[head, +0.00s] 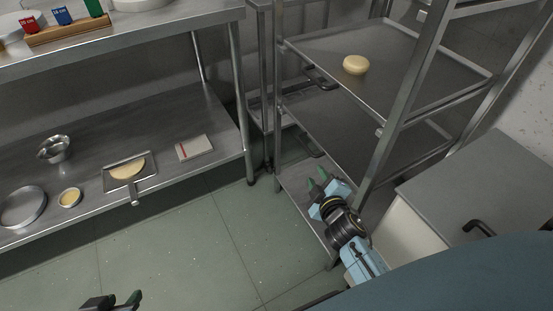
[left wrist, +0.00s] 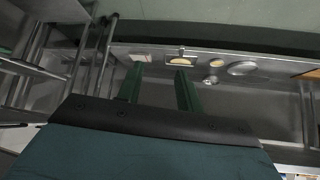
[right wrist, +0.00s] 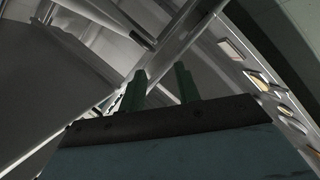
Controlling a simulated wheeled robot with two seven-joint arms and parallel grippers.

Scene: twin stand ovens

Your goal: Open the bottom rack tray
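The metal rack (head: 405,85) stands at the right of the head view, with several grey trays on its levels. The bottom rack tray (head: 292,180) shows low in the frame, partly hidden by my right arm and a rack post. A dark handle (head: 309,146) sticks out on the rack's left side above it. My right gripper (head: 317,179) is open and empty, over the bottom level; whether it touches the tray I cannot tell. Its green fingers stand apart in the right wrist view (right wrist: 161,88). My left gripper (head: 118,300) is open and empty, low over the floor.
A pale round dough (head: 355,65) sits on an upper rack tray. A steel table (head: 95,125) at the left holds a bowl (head: 55,149), pans and a notebook (head: 194,148). A grey-topped cabinet (head: 480,190) stands close at the right. The green floor (head: 190,245) is clear.

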